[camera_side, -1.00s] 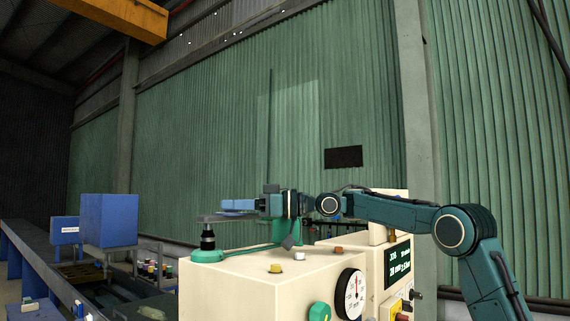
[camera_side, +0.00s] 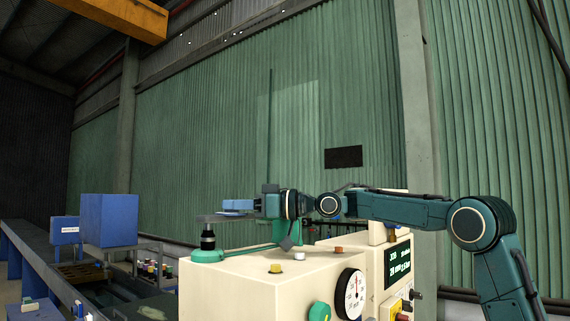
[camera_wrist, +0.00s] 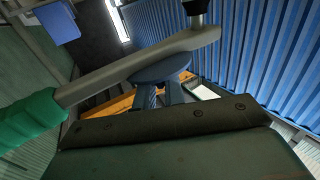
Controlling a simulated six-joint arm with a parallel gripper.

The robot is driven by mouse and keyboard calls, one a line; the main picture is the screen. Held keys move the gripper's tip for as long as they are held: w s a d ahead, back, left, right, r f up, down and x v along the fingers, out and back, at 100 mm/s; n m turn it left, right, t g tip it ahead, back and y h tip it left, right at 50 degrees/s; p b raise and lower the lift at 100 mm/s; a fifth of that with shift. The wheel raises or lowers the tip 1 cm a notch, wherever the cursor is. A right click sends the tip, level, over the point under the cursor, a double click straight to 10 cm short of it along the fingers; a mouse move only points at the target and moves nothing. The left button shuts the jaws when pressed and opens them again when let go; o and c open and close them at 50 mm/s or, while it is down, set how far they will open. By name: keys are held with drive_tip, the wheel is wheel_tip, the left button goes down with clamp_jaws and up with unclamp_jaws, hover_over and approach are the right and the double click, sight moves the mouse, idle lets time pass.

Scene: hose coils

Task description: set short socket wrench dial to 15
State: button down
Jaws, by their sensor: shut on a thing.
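A grey wrench bar (camera_side: 212,218) lies level above the cream machine. Its far end sits over a black upright post (camera_side: 208,239) on a green round base (camera_side: 207,256). In the wrist view the bar (camera_wrist: 140,66) runs diagonally, with a green handle (camera_wrist: 32,117) at left and a dark upright part at its head. My gripper (camera_side: 237,206) has blue jaws, shut on the wrench bar near its head; the wrist view shows the fingertips (camera_wrist: 160,70) against it. A white dial (camera_side: 350,294) with a dark rim is on the machine's front; its marks are too small to read.
The cream machine (camera_side: 255,285) has a yellow knob (camera_side: 275,268), an orange knob (camera_side: 339,250), a green knob (camera_side: 319,311) and a lit display (camera_side: 398,264). A blue box (camera_side: 108,219) stands at left.

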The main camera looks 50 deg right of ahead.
drive_tip(key=c, duration=1.4)
unclamp_jaws()
drive_tip(key=shift+w+d+n+g+y, duration=0.1)
drive_tip(key=shift+n+g+y, duration=0.45)
drive_tip(key=shift+y, duration=0.25)
